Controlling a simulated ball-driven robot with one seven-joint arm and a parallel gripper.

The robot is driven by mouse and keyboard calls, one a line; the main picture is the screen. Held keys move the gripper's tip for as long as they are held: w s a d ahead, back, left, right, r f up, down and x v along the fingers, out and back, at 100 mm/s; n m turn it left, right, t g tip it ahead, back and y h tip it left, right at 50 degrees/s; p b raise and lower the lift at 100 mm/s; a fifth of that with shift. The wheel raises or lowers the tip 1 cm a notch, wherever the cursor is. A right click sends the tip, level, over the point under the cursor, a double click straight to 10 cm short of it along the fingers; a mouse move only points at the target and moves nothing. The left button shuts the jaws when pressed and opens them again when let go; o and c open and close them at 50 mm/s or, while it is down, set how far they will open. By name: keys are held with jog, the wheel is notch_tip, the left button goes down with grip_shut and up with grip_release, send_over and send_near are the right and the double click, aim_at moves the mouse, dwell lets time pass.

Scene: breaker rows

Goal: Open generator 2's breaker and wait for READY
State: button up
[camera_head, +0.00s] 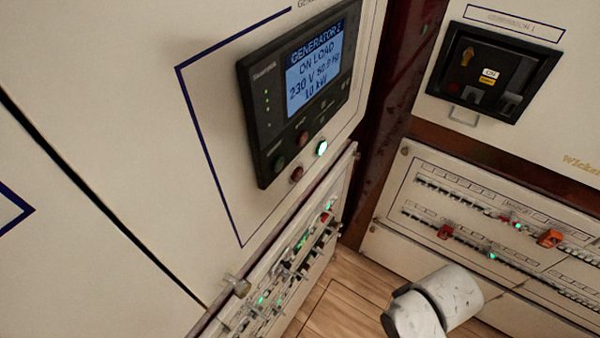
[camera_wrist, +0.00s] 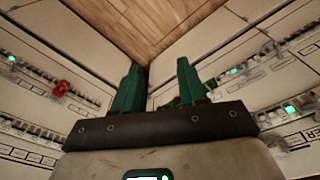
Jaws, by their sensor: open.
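The generator 2 control panel (camera_head: 302,90) is on the left wall in the head view. Its screen (camera_head: 314,68) reads GENERATOR 2, ON LOAD, 230 V, about 50 Hz and 10 kW. I cannot identify generator 2's own breaker in either view. My gripper (camera_wrist: 159,66) shows in the wrist view with its two green fingers apart and nothing between them. It points toward the floor corner between two cabinet faces. In the head view only my white arm shows, at the bottom right, and the fingers are hidden.
A black breaker unit (camera_head: 490,72), labelled apparently GENERATOR 1, is on the right wall. Breaker rows (camera_head: 500,220) with red and orange pieces and green lights lie below it. More breaker rows (camera_head: 290,265) line the left cabinet. Wooden floor (camera_head: 335,300) is clear between them.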

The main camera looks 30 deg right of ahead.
grip_shut()
dwell(1.5)
